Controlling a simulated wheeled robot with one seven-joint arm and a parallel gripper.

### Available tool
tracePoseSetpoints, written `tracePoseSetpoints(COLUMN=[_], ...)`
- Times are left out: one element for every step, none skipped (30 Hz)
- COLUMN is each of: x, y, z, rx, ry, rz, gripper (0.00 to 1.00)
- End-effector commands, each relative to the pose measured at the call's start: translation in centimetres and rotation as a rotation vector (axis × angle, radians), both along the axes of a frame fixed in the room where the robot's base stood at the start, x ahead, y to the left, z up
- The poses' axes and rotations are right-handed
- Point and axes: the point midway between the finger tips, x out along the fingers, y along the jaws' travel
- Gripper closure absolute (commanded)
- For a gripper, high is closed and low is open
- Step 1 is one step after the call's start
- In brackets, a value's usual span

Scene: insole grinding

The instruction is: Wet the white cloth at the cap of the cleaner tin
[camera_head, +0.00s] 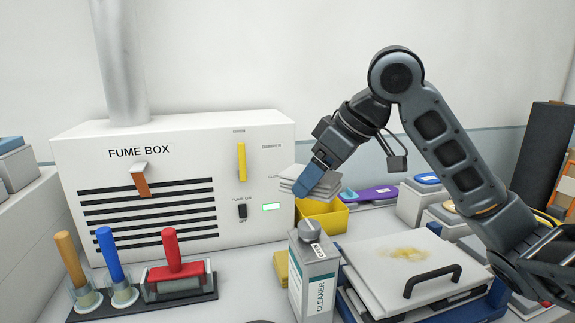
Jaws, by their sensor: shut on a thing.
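My gripper (310,180) is shut on a folded white cloth (322,183). The cloth is held in the air, above and slightly behind the cleaner tin. The cleaner tin (314,283) stands upright at the front middle, grey-white with a "CLEANER" label. Its round grey cap (310,231) is on top, below the cloth and apart from it. Part of the cloth is hidden by the gripper finger.
The white fume box (75,160) stands behind on the left. A rack (205,294) holds orange, blue and red handled tools at front left. A yellow bin (335,222) stands behind the tin. Right of it is a stained white plate (440,260) with a black handle (432,280).

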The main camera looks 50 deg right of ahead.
Motion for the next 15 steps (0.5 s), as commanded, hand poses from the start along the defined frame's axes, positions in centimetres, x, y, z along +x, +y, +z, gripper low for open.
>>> tracePoseSetpoints(x=[-0.1,-0.1,-0.1,-0.1,-0.1,-0.1,-0.1,-0.1,-0.1,-0.1,-0.1,-0.1,-0.1,-0.1,-0.1], y=[0.1,0.1,0.1,0.1,0.1,0.1,0.0,0.0,0.0,0.0,0.0,0.0,0.0,0.0,0.0], z=[-0.2,-0.3,-0.5,-0.6,-0.8,-1.1,-1.3,-1.6,-2.0,-2.2,-2.5,-3.0,-3.3,-3.6,-4.0], rx=[0.000,0.000,0.000,0.000,0.000,0.000,0.000,0.000,0.000,0.000,0.000,0.000,0.000,0.000,0.000], ry=[0.000,0.000,0.000,0.000,0.001,0.001,0.001,0.001,0.001,0.001,0.001,0.000,0.000,0.000,0.000], rz=[0.000,0.000,0.000,0.000,0.000,0.000,0.000,-0.001,-0.001,-0.001,-0.001,-0.001,-0.001,-0.001,-0.001], gripper=[0.52,0.52,0.52,0.52,0.52,0.52,0.52,0.52,0.52,0.52,0.52,0.52,0.52,0.52,0.52])
